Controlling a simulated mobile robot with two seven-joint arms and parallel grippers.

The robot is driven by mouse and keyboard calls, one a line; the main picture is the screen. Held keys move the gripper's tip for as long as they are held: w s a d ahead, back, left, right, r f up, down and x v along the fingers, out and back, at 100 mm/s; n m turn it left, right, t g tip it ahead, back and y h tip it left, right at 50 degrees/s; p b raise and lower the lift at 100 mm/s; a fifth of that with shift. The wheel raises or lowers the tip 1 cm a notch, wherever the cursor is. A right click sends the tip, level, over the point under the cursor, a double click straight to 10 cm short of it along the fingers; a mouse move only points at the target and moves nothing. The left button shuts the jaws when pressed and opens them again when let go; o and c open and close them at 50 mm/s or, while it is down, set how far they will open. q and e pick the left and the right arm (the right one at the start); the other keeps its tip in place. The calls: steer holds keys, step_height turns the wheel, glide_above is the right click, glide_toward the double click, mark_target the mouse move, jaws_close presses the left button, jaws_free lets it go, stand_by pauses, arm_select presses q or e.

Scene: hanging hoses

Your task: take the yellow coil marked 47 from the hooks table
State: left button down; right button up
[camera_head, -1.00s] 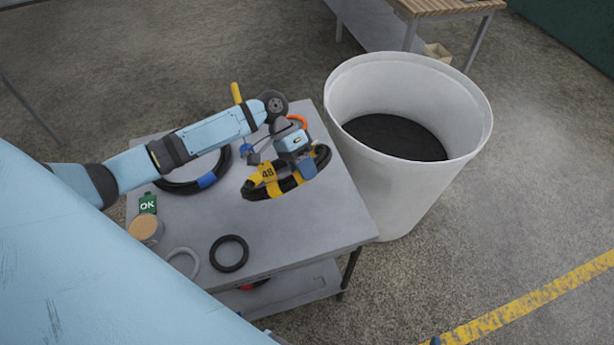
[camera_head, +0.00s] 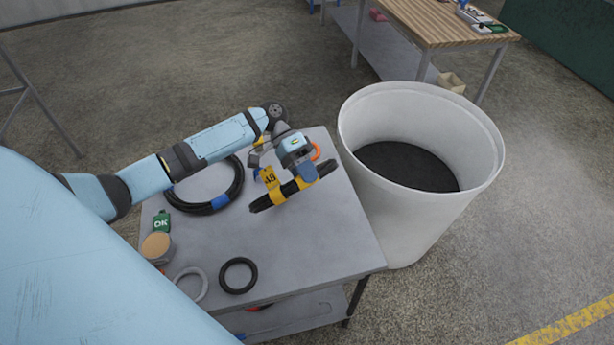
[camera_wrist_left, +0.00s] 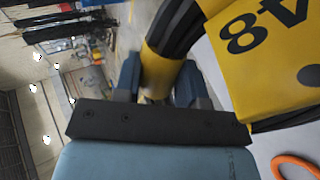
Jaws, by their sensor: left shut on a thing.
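My left gripper (camera_head: 306,174) is shut on a black coil (camera_head: 287,193) with yellow bands, over the back right of the grey table (camera_head: 310,245). The coil looks tilted, nearly edge-on to the head camera. I cannot tell whether its lower edge touches the table. Its yellow tag (camera_head: 269,178) reads 48, not 47. In the left wrist view, a yellow band (camera_wrist_left: 162,72) sits between the fingers (camera_wrist_left: 160,85), and the tag (camera_wrist_left: 265,50) shows 48 upside down. No tag reading 47 is visible. My right gripper is not in view.
A larger black coil with a blue band (camera_head: 221,201) lies left. A black ring (camera_head: 238,275), grey ring (camera_head: 191,284), green OK block (camera_head: 162,222) and round tan-topped thing (camera_head: 156,246) are nearer. An orange ring (camera_head: 316,151) lies behind the gripper. A tall white bin (camera_head: 420,220) stands right.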

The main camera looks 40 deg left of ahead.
arm_select(q)
steer(key=shift+r+p, duration=1.5)
steer(key=shift+r, duration=0.45)
steer(key=shift+r+p, duration=0.7)
steer(key=shift+r, duration=0.05)
